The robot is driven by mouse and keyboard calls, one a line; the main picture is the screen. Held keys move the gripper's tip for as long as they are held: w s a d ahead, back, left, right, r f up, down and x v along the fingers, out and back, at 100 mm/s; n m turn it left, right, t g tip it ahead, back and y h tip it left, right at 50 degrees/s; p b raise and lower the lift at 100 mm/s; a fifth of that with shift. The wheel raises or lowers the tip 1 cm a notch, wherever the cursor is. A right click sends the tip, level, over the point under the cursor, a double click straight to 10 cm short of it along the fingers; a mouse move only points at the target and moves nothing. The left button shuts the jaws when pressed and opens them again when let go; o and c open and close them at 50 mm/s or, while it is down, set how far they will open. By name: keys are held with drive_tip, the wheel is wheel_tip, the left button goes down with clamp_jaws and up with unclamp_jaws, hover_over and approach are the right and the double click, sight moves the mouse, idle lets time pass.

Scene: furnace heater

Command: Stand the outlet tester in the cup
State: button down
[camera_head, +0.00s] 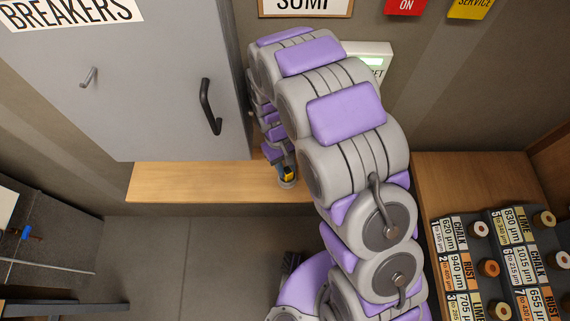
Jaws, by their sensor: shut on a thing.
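My gripper (284,164) is at the end of my arm, over the right part of the wooden shelf under the grey cabinet. It is shut on a small yellow and dark thing, which looks like the outlet tester (288,174). A small grey round rim just below it looks like the cup (287,185), standing on the shelf. The tester's lower end overlaps the cup in this view. I cannot tell whether it is inside the cup or above it. My arm links hide much of the area to the right.
The wooden shelf (190,182) is bare to the left. A grey breaker cabinet (150,75) with a black handle (210,106) stands close to the left of my arm. A wooden counter (465,177) with labelled spools in dark racks is at the right.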

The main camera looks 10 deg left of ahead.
idle(0.4)
drive_tip(key=c, duration=0.8)
unclamp_jaws()
drive_tip(key=shift+r, duration=0.5)
drive_tip(key=v, duration=0.2)
drive_tip(key=shift+s+d+r, duration=0.1)
drive_tip(key=shift+r, duration=0.25)
drive_tip(key=s+d, duration=0.2)
drive_tip(key=s, duration=0.2)
drive_tip(key=s+d+p, duration=0.1)
drive_tip(key=s+d, duration=0.2)
drive_tip(key=s, duration=0.2)
drive_tip(key=s+d+r, duration=0.1)
drive_tip(key=s+d, duration=0.2)
drive_tip(key=s, duration=0.1)
drive_tip(key=shift+s+d+r, duration=0.1)
drive_tip(key=shift+s+d, duration=0.15)
drive_tip(key=shift+s, duration=0.1)
